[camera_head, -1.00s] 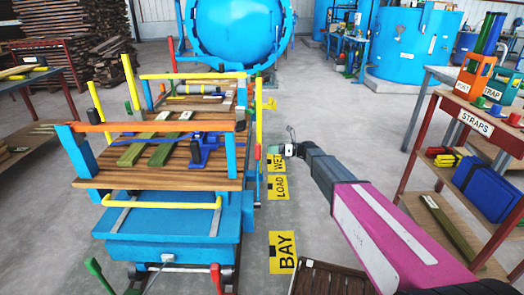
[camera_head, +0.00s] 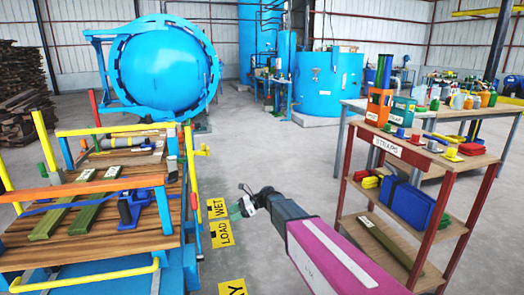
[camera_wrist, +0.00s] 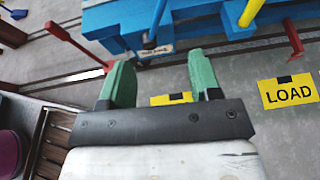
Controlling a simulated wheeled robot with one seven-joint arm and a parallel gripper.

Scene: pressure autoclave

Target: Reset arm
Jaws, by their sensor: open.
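My gripper (camera_head: 238,208) is at the end of my extended arm, over the grey floor between the blue cart and the strap shelf. In the wrist view my gripper (camera_wrist: 158,82) shows two green fingers standing well apart with nothing between them. The floor and the blue cart's lower edge (camera_wrist: 120,25) lie beyond the fingers. In the head view the fingers are small and partly turned away.
The cart's wooden deck (camera_head: 90,248) stands at left, with green bars, a blue clamp and coloured posts. The strap shelf (camera_head: 402,150) stands at right. The blue autoclave (camera_head: 163,68) is behind. Yellow floor signs (camera_head: 222,234) mark the open aisle.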

